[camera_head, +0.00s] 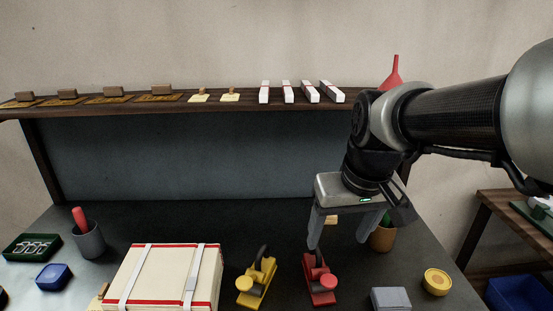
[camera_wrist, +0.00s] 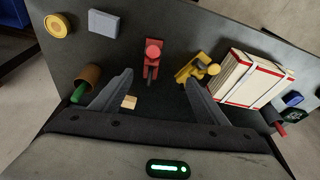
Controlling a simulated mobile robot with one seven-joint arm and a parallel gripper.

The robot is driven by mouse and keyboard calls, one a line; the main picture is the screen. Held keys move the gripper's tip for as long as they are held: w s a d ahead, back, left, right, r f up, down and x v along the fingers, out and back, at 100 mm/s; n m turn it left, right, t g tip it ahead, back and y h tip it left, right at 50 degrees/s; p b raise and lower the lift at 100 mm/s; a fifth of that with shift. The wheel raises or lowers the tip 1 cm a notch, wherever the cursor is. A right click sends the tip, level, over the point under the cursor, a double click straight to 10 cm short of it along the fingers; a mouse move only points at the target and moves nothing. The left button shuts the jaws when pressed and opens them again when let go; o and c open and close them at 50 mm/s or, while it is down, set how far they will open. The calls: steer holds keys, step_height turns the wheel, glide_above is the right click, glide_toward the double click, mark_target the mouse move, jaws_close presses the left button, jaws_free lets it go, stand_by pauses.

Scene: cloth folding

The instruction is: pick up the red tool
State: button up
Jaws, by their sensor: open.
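The red tool (camera_head: 320,284) stands on the dark table, right of a similar yellow tool (camera_head: 257,283). It has a dark handle, which shows best in the wrist view, where the red tool (camera_wrist: 152,57) lies beyond my fingertips and between their lines. My gripper (camera_head: 338,243) is open and empty above the table. In the head view its left finger is close to the top of the red tool and partly overlaps its handle; I cannot tell whether they touch. The wrist view shows my gripper (camera_wrist: 158,80) with its fingers wide apart and clear space between them and the red body.
A cream and red strapped stack (camera_head: 160,276) stands left of the yellow tool. A brown pot (camera_head: 382,238), a grey block (camera_head: 390,299) and a yellow round tin (camera_head: 437,281) are at right. A small wooden block (camera_wrist: 129,102) lies near one finger. A shelf (camera_head: 230,107) runs behind.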

steer(key=w+f+n+g+p, duration=0.1)
steer(key=w+f+g+p, duration=0.15)
steer(key=w, duration=0.55)
steer(key=n+p, duration=0.1)
steer(key=p, duration=0.2)
glide_above(319, 259)
step_height(319, 259, down, 4)
steer(key=shift+g+h, duration=0.3)
steer(key=shift+g, duration=0.05)
step_height(319, 259, down, 17)
steer(key=shift+d+f+b, duration=0.1)
steer(key=shift+f+b, duration=0.1)
steer(key=shift+b, duration=0.6)
steer(key=shift+w+r, duration=0.1)
steer(key=shift+w, duration=0.05)
jaws_close()
